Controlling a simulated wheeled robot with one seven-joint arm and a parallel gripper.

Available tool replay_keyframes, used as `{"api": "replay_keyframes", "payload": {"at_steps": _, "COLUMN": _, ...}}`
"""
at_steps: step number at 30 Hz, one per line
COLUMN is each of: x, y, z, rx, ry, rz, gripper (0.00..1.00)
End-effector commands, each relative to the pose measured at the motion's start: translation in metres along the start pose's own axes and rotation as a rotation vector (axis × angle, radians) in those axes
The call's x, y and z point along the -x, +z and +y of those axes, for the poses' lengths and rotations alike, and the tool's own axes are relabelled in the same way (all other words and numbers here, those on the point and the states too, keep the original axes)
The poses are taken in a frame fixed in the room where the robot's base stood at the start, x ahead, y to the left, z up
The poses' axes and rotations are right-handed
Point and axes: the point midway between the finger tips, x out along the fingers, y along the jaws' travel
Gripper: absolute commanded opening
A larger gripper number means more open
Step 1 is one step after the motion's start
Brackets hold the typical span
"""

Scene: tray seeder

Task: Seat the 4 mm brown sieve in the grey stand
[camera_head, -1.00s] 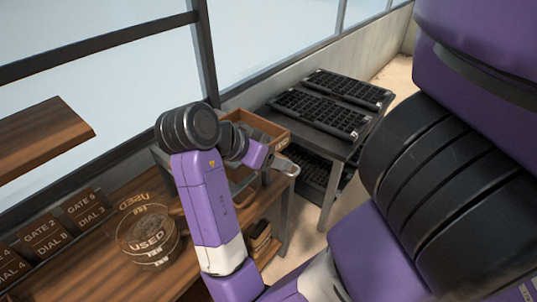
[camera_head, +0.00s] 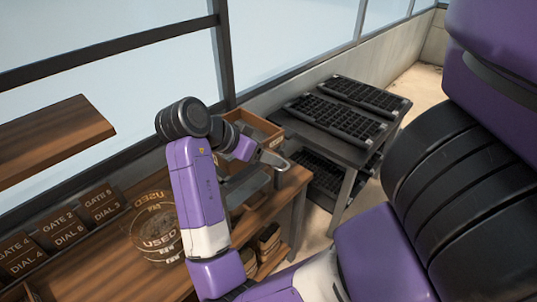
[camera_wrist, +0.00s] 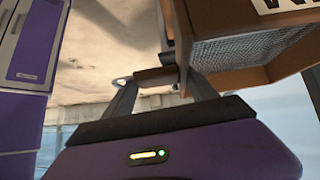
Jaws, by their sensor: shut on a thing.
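The brown sieve (camera_head: 258,129) is a wooden box frame, partly behind my arm in the head view. In the wrist view its mesh underside (camera_wrist: 250,48) and a piece of its pale label show overhead at the upper right. My gripper (camera_wrist: 158,80) is shut on the sieve's brown tab, with the frame to the right of the fingers. A grey metal piece (camera_head: 246,186), which looks like the stand, shows below the sieve at the bench's right end. My arm hides much of it, and the gap between them is hard to judge. The mesh size cannot be read.
A round clear bin marked USED (camera_head: 158,235) stands on the wooden bench left of my arm. Brown dial and gate signs (camera_head: 60,230) line the back. A dark table with black seed trays (camera_head: 335,118) stands right. Brown items (camera_head: 265,243) sit below the bench.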

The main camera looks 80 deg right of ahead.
Motion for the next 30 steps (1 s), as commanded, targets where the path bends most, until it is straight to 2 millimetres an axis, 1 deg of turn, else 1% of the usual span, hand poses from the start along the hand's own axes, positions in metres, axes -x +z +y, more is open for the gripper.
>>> {"api": "replay_keyframes", "payload": {"at_steps": 17, "x": 0.000, "y": 0.004, "z": -0.042, "rx": 0.000, "ry": -0.002, "rz": -0.001, "gripper": 0.17}}
{"api": "replay_keyframes", "payload": {"at_steps": 21, "x": -0.010, "y": 0.013, "z": -0.043, "rx": -0.001, "ry": -0.001, "rz": 0.002, "gripper": 0.17}}
{"api": "replay_keyframes", "payload": {"at_steps": 30, "x": -0.024, "y": 0.026, "z": -0.043, "rx": -0.002, "ry": 0.003, "rz": 0.000, "gripper": 0.17}}
